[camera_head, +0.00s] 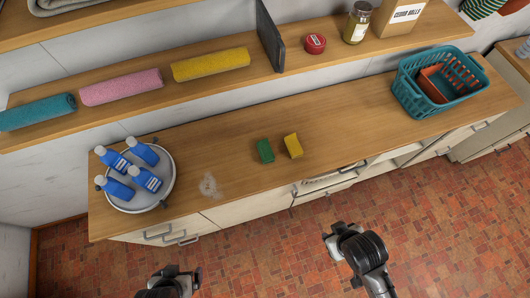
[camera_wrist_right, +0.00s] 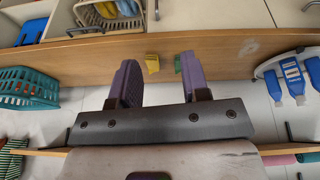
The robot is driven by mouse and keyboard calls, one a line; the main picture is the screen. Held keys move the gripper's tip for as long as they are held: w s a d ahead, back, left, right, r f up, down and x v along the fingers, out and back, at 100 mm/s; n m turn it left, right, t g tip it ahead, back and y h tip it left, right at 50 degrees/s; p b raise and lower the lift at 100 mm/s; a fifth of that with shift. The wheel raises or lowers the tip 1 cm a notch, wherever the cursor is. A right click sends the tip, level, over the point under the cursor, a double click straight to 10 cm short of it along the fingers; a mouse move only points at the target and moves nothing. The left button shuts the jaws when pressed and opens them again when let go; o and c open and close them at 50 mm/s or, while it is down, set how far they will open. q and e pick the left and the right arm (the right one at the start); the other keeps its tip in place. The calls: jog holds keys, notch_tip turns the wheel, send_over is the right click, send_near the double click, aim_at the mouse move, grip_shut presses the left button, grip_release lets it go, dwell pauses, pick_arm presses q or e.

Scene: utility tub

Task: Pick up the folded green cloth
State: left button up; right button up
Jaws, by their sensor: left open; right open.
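A small green block (camera_head: 265,151), which looks like the folded green cloth, rests on the wooden counter left of a similar yellow block (camera_head: 293,146), with a small gap between them. In the right wrist view, the green block (camera_wrist_right: 178,65) and the yellow block (camera_wrist_right: 152,63) show beyond the fingers. My right gripper (camera_wrist_right: 159,82) is open and empty, with its fingers well apart. In the head view it is over the floor in front of the counter, apart from the green block. My left gripper (camera_head: 182,276) is open at the lower edge, in front of the counter and far from the green block.
A round tray (camera_head: 165,195) with several blue bottles stands at the counter's left end. A teal basket (camera_head: 450,85) holding a smaller orange container stands at the right. A shelf behind carries rolled towels (camera_head: 120,87), a red tin (camera_head: 315,43) and a jar (camera_head: 357,22). The counter's middle is mostly clear.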

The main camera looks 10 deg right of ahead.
jog(key=shift+o, duration=0.4)
jog(key=shift+a, duration=0.15)
jog(key=o, duration=0.9)
